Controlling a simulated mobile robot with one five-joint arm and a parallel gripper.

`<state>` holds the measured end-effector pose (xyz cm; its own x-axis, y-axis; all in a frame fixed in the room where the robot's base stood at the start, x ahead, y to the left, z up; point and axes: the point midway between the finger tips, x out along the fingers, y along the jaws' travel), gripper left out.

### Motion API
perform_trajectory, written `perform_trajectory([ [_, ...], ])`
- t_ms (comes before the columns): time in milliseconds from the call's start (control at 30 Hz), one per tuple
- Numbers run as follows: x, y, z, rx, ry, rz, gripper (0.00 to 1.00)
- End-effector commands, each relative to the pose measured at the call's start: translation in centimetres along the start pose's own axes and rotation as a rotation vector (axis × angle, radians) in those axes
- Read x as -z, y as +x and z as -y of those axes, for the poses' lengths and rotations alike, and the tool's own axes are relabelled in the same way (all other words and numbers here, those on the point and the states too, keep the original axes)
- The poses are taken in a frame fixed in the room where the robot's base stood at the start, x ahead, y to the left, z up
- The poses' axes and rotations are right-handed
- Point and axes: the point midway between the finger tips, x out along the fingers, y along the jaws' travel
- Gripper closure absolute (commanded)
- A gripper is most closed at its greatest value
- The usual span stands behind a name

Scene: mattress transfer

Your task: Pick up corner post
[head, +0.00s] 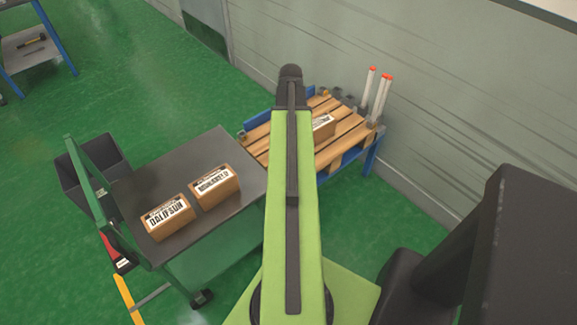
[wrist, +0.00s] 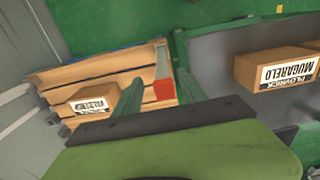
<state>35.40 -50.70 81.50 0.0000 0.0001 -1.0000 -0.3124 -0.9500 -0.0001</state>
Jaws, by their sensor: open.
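A grey corner post (wrist: 162,62) with a red end shows in the wrist view, at the pallet edge nearest the grey cart. My gripper (wrist: 160,78) is open, with one dark green finger on each side of the post in the picture. I cannot tell whether either finger touches it. In the head view, two pale posts with orange-red tops, one (head: 368,88) behind the other (head: 382,97), stand at the right end of the wooden pallet (head: 345,146). My green arm covers part of the pallet there, and my fingers are hidden.
A labelled carton (head: 323,126) sits on the pallet, on a blue stand (head: 370,155) by the wall. A cart (head: 150,180) to the left carries two cartons, one (head: 168,216) in front of the other (head: 213,186). A black bin (head: 80,180) stands beyond it.

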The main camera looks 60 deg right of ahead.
Motion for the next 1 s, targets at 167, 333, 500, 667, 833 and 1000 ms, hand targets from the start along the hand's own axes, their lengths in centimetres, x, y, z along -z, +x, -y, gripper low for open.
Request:
perform_trajectory([
  [167, 0.0, 1.8, 0.3, 0.000, -0.001, 0.000, 0.52],
  [333, -0.1, 4.8, 0.6, 0.000, -0.001, 0.000, 0.52],
  [500, 0.0, 5.2, 0.6, 0.000, -0.001, 0.000, 0.52],
  [667, 0.0, 5.0, 0.6, 0.000, -0.001, 0.000, 0.56],
  [833, 0.0, 5.0, 0.7, 0.000, -0.002, 0.000, 0.78],
  [1000, 0.0, 5.0, 0.7, 0.000, -0.002, 0.000, 1.00],
])
